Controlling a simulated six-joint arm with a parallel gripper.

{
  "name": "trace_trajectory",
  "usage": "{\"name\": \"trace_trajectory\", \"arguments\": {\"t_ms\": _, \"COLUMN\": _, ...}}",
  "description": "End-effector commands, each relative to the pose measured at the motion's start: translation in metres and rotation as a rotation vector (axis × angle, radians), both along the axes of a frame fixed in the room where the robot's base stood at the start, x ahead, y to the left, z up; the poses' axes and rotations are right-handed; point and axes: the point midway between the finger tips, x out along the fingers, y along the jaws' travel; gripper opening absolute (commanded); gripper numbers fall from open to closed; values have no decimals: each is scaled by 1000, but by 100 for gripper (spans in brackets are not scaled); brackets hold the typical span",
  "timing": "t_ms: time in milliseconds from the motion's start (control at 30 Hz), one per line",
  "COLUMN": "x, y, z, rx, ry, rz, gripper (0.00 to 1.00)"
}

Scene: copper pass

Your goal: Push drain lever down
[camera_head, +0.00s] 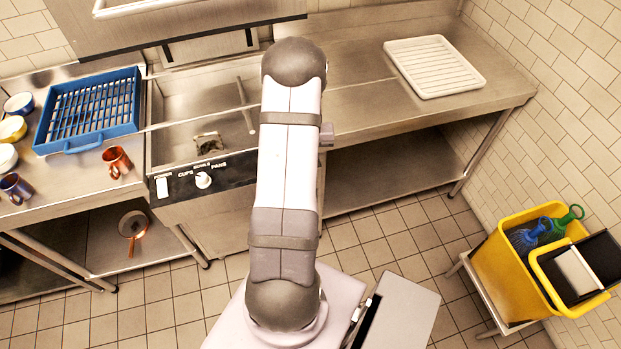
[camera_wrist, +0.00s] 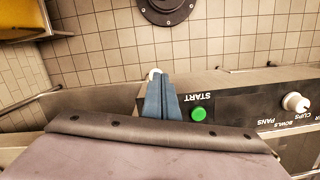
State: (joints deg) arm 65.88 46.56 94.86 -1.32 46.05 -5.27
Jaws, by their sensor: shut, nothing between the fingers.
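The dishwasher's dark control panel (camera_head: 205,178) has a white knob (camera_head: 203,180) marked cups, bowls and pans. My arm hides its right part in the head view. In the wrist view the panel appears upside down, with a green START button (camera_wrist: 199,114) and the knob (camera_wrist: 296,102). My gripper (camera_wrist: 156,82) shows there as blue-grey fingers, shut and empty, at the panel's end beyond START. A small pale rounded tip (camera_wrist: 154,73) shows at the fingertips; I cannot tell whether it belongs to the drain lever. No other part of a lever is visible. My gripper is hidden in the head view.
A blue rack (camera_head: 92,106) and several mugs stand on the left counter. A white ribbed tray (camera_head: 434,66) lies on the right counter. A yellow bin (camera_head: 507,268) with brushes stands at right. The raised hood (camera_head: 180,22) is above the open basin. Tiled floor is clear in front.

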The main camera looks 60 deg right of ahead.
Motion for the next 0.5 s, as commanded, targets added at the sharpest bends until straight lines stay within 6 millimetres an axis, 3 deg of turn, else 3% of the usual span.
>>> {"name": "trace_trajectory", "arguments": {"t_ms": 167, "x": 12, "y": -30, "z": 18, "rx": -52, "ry": -24, "rz": 49, "gripper": 0}}
{"name": "trace_trajectory", "arguments": {"t_ms": 500, "x": 9, "y": -23, "z": 18, "rx": -24, "ry": -19, "rz": 116, "gripper": 0}}
